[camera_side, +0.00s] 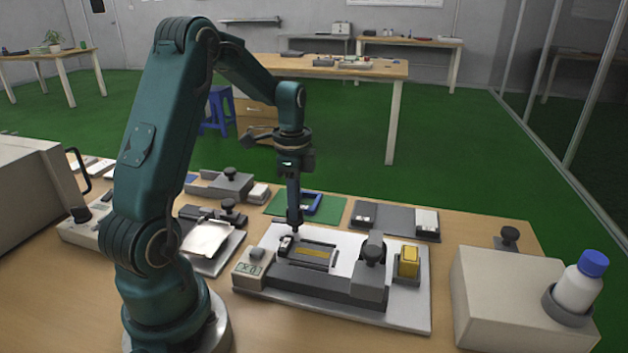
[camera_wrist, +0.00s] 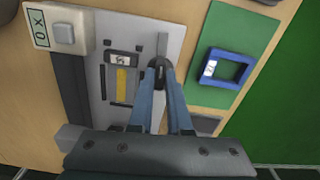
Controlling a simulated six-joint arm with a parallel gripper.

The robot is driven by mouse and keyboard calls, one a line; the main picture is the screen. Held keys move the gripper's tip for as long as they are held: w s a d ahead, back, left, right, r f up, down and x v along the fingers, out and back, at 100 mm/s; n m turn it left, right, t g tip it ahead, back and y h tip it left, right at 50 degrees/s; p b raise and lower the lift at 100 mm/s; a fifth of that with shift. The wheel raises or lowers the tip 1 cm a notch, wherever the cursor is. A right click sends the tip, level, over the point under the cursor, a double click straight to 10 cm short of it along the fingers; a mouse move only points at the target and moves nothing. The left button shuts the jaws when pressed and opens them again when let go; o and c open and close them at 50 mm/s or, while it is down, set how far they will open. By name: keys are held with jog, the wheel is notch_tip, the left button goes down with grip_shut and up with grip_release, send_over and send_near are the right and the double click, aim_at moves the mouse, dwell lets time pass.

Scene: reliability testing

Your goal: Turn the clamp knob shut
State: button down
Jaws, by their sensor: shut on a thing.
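My gripper (camera_side: 294,226) points straight down at the back left of the test fixture (camera_side: 325,280). In the wrist view its two blue-grey fingers (camera_wrist: 159,78) come together on a small dark knob, the clamp knob (camera_wrist: 158,63); the fingers hide part of it. A narrow grey bar (camera_wrist: 163,44) extends from the knob. Beside it, the fixture's dark frame holds a yellow strip (camera_wrist: 123,81), which also shows in the side view (camera_side: 314,252). The knob's turn angle cannot be told.
A box with a display and button (camera_side: 253,266) stands at the fixture's left. A tall black knob (camera_side: 374,250) and a yellow block (camera_side: 408,261) stand to the right. A blue frame (camera_wrist: 224,69) lies on a green mat (camera_wrist: 215,28) behind. A white bottle (camera_side: 580,284) stands far right.

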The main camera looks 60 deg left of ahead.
jog(key=n, duration=0.8)
jog(key=shift+n, duration=0.4)
jog(key=n, duration=0.3)
jog(key=shift+n, duration=0.4)
jog(key=n, duration=0.4)
jog(key=c, duration=1)
grip_release()
jog(key=shift+r, duration=2.25)
jog(key=shift+d, duration=0.1)
